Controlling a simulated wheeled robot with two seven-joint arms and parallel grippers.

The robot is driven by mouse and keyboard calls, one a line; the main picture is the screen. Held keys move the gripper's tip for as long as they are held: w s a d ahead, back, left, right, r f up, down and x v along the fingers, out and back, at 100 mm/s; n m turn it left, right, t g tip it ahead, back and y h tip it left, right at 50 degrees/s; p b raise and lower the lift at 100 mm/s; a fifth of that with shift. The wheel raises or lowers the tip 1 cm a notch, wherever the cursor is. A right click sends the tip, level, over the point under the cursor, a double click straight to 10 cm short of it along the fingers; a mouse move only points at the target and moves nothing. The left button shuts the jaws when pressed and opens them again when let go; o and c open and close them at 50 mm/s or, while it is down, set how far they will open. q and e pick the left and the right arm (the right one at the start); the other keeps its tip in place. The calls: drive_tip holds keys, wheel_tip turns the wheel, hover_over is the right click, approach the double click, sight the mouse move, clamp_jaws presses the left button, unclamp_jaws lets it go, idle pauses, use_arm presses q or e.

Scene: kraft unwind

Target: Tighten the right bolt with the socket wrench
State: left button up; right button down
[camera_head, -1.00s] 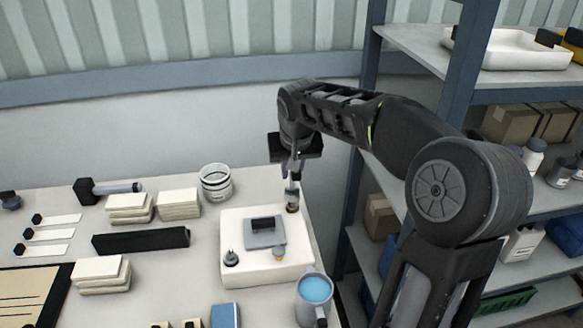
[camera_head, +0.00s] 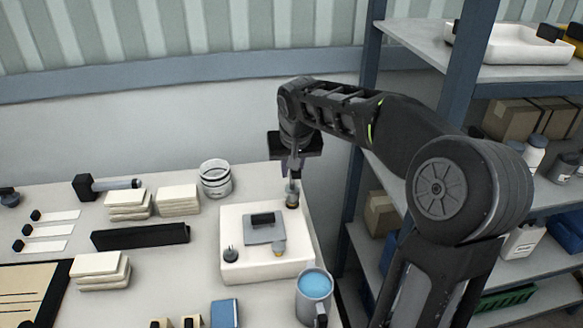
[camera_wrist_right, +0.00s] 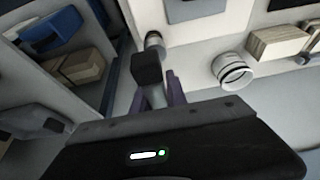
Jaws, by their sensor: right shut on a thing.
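My right gripper (camera_head: 292,170) is shut on an upright tool, which I take to be the socket wrench (camera_head: 292,190). It points down at the back right corner of a white base block (camera_head: 250,271). Its lower end is at a small dark round part there; I cannot tell whether they touch. In the right wrist view the dark tool end (camera_wrist_right: 147,68) sits between the fingers. My left gripper is not in view.
A blue-filled mug (camera_head: 314,288) stands close to the block's front right corner. A white ringed container (camera_head: 215,179) is behind left. A black bar (camera_head: 140,236) and pale stacks (camera_head: 178,200) lie left. A shelf rack (camera_head: 365,90) stands right of the table.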

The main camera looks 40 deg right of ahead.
drive_tip(key=shift+f+b, duration=0.6)
drive_tip(key=shift+b, duration=0.2)
idle(1.5)
idle(0.4)
drive_tip(key=shift+f+m+h+b, duration=0.25)
drive_tip(key=shift+m+b, duration=0.2)
drive_tip(key=shift+m, duration=0.25)
drive_tip(key=shift+r+m, duration=0.1)
drive_tip(key=shift+m, duration=0.2)
drive_tip(key=shift+d, duration=0.1)
drive_tip(key=shift+g, duration=0.3)
